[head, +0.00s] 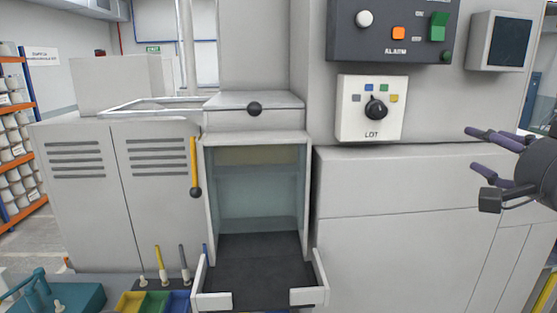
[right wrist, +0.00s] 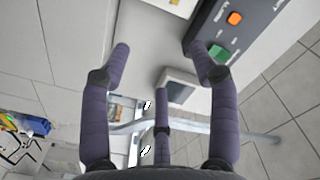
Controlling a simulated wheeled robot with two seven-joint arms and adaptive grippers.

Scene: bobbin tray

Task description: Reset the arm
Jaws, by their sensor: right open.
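My right gripper (head: 480,165) is at the right edge of the head view, in front of the grey machine (head: 410,185). Its dark purple fingers are spread and point left, with nothing between them. In the right wrist view the same gripper (right wrist: 160,62) shows its fingers apart and empty, with the machine's panel beyond them. My left gripper is in neither view.
An open bay (head: 258,190) with a dark tray (head: 265,270) is at centre. A LOT knob panel (head: 370,108), an alarm panel (head: 392,45) and a small screen (head: 500,41) are on the machine. Coloured bins (head: 153,302) stand at lower left.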

